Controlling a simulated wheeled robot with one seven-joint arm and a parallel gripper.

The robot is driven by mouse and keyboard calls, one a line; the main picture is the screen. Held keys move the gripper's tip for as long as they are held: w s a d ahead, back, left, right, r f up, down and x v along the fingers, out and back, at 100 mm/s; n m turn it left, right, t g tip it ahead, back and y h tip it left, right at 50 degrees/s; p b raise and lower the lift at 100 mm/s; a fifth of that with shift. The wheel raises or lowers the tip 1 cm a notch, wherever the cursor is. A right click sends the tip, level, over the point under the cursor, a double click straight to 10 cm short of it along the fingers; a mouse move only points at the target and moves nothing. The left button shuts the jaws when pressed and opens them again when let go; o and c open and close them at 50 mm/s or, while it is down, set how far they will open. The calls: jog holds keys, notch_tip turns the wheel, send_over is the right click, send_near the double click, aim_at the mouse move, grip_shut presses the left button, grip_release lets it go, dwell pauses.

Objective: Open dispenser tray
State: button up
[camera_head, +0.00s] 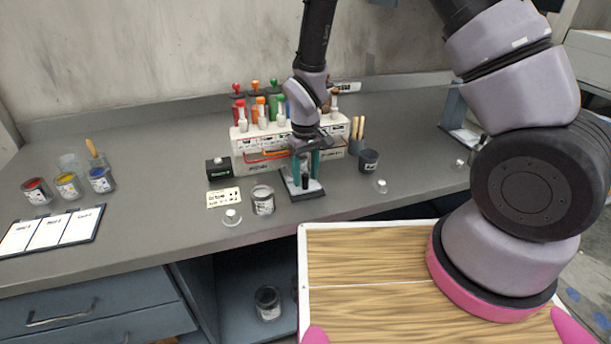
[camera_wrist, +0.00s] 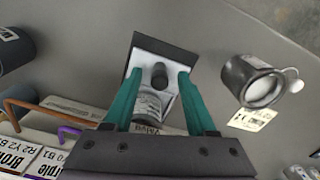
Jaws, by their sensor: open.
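The dispenser (camera_head: 243,158) is a white box with coloured bottle tops on it, standing at the back of the bench. Coloured wire handles, one orange (camera_head: 262,156), run along its front; an orange one (camera_wrist: 22,108) and a purple one (camera_wrist: 68,132) show in the wrist view. My gripper (camera_head: 305,180) is open in front of the dispenser, pointing down over a small pale plate with a dark base (camera_head: 312,193). In the wrist view my gripper (camera_wrist: 160,75) has its teal fingers on either side of a dark upright post (camera_wrist: 159,77). Contact cannot be told.
A grey can (camera_head: 263,201) stands left of the plate, a dark cup (camera_head: 368,160) to the right. A small black box (camera_head: 219,168) and a label card (camera_head: 224,198) lie left. Paint jars (camera_head: 68,185) and a chart board (camera_head: 52,232) are far left. The front bench is mostly clear.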

jog(key=shift+f, duration=0.35)
grip_shut()
dwell(1.2)
